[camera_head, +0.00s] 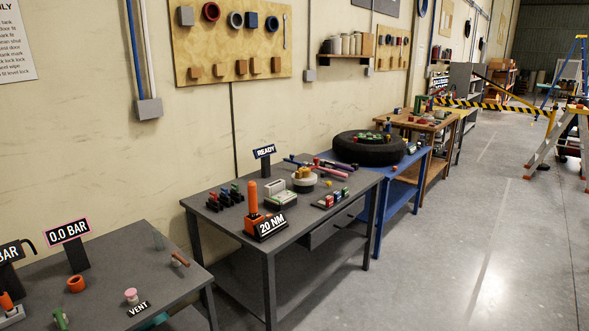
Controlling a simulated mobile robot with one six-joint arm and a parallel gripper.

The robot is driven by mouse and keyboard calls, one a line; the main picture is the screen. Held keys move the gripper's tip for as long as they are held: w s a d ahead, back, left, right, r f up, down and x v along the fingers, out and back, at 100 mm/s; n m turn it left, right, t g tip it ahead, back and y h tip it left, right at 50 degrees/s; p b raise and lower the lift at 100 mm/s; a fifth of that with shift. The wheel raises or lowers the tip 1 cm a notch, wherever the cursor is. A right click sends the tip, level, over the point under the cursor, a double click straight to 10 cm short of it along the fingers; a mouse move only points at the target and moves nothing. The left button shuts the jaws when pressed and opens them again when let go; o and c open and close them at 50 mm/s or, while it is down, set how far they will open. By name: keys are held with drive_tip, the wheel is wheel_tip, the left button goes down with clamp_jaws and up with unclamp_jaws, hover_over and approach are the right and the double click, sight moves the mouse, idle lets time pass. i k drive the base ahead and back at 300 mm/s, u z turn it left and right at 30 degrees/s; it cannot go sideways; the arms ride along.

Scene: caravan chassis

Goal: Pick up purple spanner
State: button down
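A purple, long, thin thing (342,166) lies at the far right end of the grey middle workbench (219,230), near the blue bench. It may be the purple spanner, but it is too small to tell its shape for sure. A pink bar (329,172) lies beside it, and a blue bar (295,161) lies to their left. My gripper is not in view.
The middle bench also holds an orange-handled tool (253,198), a "20 NM" sign (271,228) and a "READY" sign (264,151). A tyre (369,149) lies on the blue bench (408,163). The floor at right is clear up to a ladder (552,140).

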sight(323, 163)
drive_tip(key=i, duration=1)
drive_tip(key=u, duration=0.05)
